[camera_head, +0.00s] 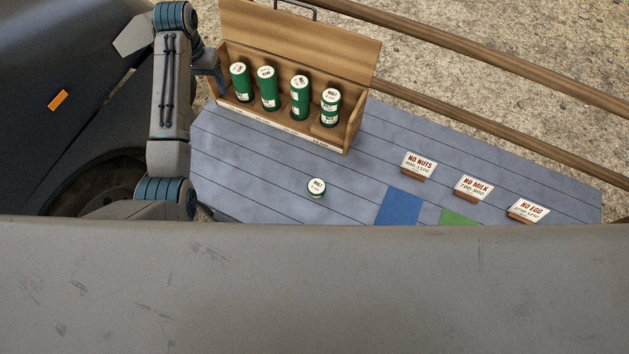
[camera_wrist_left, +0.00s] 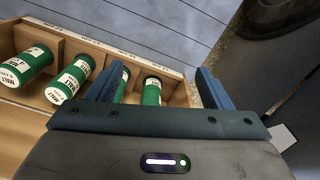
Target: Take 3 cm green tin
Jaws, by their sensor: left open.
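Several green tins with white lids and labels stand in a row in an open wooden box, among them the leftmost tin (camera_head: 240,84) and the shorter-looking rightmost tin (camera_head: 329,108). A very short green tin (camera_head: 316,188) stands alone on the grey-blue mat. My right gripper is not in view.
The wooden box (camera_head: 284,134) has a raised lid behind the tins. Small signs reading NO NUTS (camera_head: 418,163), NO MILK (camera_head: 474,186) and NO EGG (camera_head: 527,209) stand on the mat (camera_head: 260,170). A grey panel (camera_head: 320,290) covers the near side. Wooden rails run behind.

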